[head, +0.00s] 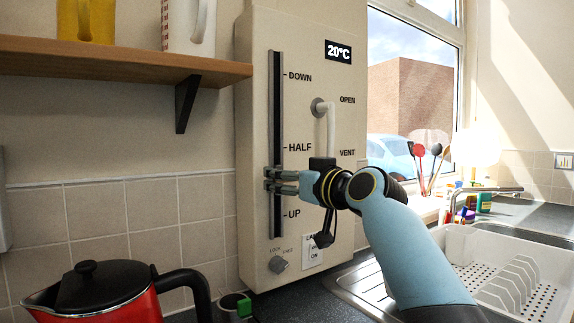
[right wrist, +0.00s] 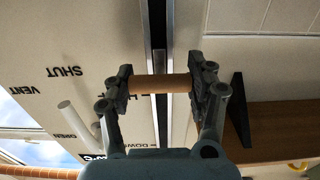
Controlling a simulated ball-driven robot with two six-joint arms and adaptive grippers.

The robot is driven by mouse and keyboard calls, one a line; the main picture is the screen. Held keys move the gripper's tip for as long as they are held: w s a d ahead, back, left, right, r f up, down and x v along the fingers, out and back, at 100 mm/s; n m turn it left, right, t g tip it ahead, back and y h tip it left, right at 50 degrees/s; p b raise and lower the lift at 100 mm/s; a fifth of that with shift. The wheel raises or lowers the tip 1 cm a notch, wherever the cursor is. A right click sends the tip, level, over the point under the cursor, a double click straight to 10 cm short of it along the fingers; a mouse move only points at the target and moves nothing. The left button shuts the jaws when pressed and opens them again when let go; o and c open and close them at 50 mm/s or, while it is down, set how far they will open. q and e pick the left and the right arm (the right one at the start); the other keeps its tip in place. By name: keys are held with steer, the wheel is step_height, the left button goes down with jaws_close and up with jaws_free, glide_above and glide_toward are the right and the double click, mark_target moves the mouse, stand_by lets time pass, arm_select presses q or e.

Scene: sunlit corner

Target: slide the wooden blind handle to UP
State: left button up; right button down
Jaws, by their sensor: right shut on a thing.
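The wooden blind handle (right wrist: 162,84) is a short brown cylinder across the dark slot, seen in the right wrist view. My right gripper (head: 272,181) is shut on it, one finger at each end. In the head view the fingers hide most of the handle. The vertical slot (head: 276,110) runs down the left of a cream panel (head: 300,25), marked DOWN at the top, HALF in the middle and UP (head: 292,214) near the bottom. The gripper is at a height between HALF and UP. My left gripper is not in view.
A white lever (head: 331,125) sticks out beside OPEN, right of the slot. A LOCK knob (head: 279,264) and a small switch plate are below. A shelf (head: 100,62) with jugs is at left, a red kettle (head: 105,295) below. A dish rack (head: 515,285) stands at right.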

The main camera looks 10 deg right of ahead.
step_height(320, 180, down, 10)
steer(key=b, duration=0.6)
steer(key=shift+r, duration=0.1)
steer(key=shift+c, duration=2)
jaws_free()
steer(key=v, duration=1.2)
